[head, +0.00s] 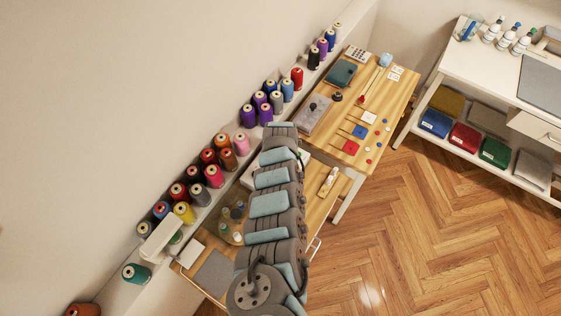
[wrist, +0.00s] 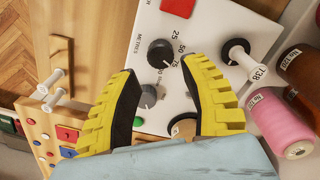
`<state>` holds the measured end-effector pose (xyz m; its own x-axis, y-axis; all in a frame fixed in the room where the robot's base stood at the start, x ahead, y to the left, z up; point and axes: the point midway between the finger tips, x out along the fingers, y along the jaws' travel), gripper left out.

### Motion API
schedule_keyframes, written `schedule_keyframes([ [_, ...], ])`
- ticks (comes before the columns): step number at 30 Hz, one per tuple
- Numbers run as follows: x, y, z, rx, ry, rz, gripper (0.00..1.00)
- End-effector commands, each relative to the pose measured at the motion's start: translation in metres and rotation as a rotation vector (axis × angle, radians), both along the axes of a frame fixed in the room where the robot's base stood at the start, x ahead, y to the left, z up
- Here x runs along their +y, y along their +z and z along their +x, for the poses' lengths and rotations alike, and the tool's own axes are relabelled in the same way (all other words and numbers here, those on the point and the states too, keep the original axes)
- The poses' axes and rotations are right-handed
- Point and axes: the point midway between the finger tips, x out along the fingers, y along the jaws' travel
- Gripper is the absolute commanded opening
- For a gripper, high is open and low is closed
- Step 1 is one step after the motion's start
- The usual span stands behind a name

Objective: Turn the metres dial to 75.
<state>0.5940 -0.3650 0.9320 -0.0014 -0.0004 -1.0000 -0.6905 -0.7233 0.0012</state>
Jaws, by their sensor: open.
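In the wrist view, a white panel (wrist: 203,22) bears the word METRES and the numbers 25, 50 and 75. The metres dial (wrist: 160,53) is a round black knob beside these numbers. Its pointer is too small to read. A second dark knob (wrist: 148,97) lies below it on the panel. My gripper (wrist: 160,70) is open, with one yellow-padded finger on each side of the dials. The metres dial shows in the gap near the fingertips, and nothing is held. In the head view my arm hides the gripper and the dial.
White pegs (wrist: 56,78) stand left of the left finger. In the head view, thread cones (head: 209,157) line the wall shelf beside my arm.

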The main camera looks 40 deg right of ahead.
Motion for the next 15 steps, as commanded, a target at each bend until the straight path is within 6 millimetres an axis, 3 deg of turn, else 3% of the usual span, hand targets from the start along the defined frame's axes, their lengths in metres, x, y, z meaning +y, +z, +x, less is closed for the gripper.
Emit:
schedule_keyframes([
  [15,0.001,0.052,0.001,-0.001,0.003,-0.001,0.45],
])
